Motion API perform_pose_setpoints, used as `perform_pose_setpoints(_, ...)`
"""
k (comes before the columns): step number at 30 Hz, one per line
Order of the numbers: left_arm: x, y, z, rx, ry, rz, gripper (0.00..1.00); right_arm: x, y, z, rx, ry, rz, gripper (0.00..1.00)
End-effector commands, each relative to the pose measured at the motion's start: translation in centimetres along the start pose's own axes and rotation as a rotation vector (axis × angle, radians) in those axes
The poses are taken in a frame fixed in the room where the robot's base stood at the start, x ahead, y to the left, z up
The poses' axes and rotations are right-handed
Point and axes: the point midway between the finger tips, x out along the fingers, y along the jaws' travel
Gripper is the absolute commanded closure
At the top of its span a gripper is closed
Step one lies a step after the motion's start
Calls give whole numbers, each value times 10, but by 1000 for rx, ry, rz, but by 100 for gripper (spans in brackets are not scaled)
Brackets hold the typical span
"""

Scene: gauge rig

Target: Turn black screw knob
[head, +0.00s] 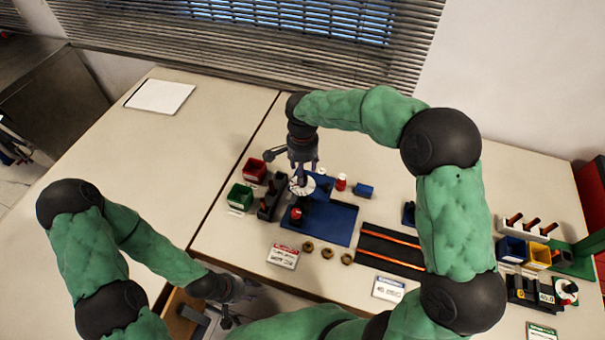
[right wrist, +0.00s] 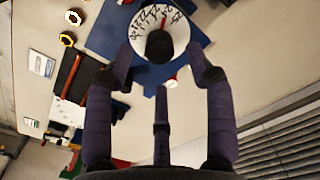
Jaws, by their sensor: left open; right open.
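A black screw knob (right wrist: 159,46) sits at the lower part of a white round gauge dial (right wrist: 168,22) with black marks and a red needle. The dial (head: 302,185) stands on a blue base plate (head: 335,222) in the head view, where the knob is hidden by my right gripper. My right gripper (head: 303,170) is open and points down over the dial. In the right wrist view its fingers (right wrist: 160,66) are spread on either side of the knob, with nothing held between them. My left gripper (head: 245,290) is open and empty, low by the table's front edge.
A red bin (head: 255,170) and a green bin (head: 240,196) stand left of the plate. A red knob (head: 296,212) and several brass nuts (head: 327,253) are near its front. A black tray (head: 391,248) lies to the right. The left half of the table is mostly clear.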

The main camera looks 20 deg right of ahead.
Motion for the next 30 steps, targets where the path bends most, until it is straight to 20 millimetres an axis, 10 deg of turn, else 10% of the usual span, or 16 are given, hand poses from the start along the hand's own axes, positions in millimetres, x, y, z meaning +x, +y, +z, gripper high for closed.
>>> perform_pose_setpoints(12,0,0,0,0,0,0,59,-74,-1,0,0,2,-1,45)
perform_pose_setpoints(30,0,0,0,0,0,0,59,-86,0,0,0,0,0,45)
